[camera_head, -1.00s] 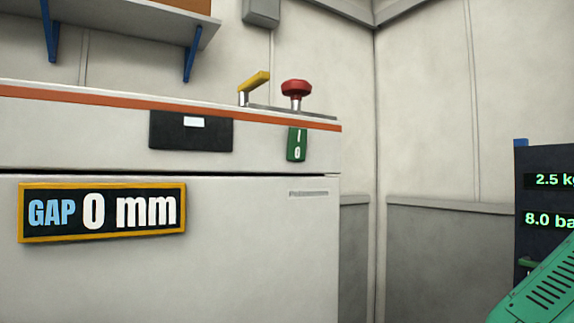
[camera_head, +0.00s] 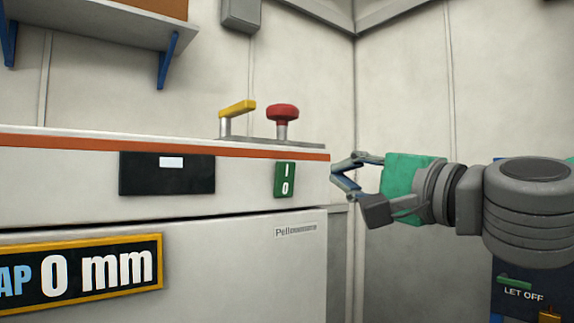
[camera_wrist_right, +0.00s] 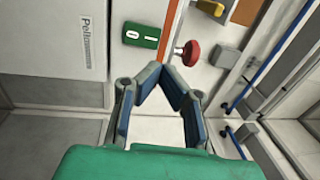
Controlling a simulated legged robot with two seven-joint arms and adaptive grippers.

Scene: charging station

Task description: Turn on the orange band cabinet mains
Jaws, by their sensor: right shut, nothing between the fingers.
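The white cabinet (camera_head: 70,190) with an orange band (camera_head: 200,150) fills the left of the head view. On its front, at the right end under the band, is a green rocker switch (camera_head: 285,180) marked I and 0. The switch also shows in the right wrist view (camera_wrist_right: 141,33), ahead of the fingers. My right gripper (camera_head: 336,178) is just right of the cabinet's right end, beside the switch and apart from it. Its fingertips meet with nothing between them; it also shows in the wrist view (camera_wrist_right: 160,70). My left gripper is out of view.
A red mushroom button (camera_head: 283,113) and a yellow lever (camera_head: 238,108) stand on the cabinet top, above the switch. A black panel (camera_head: 166,180) is left of the switch. A gap sign (camera_head: 90,275) reads 0 mm. A dark panel (camera_head: 520,290) marked LET OFF is lower right.

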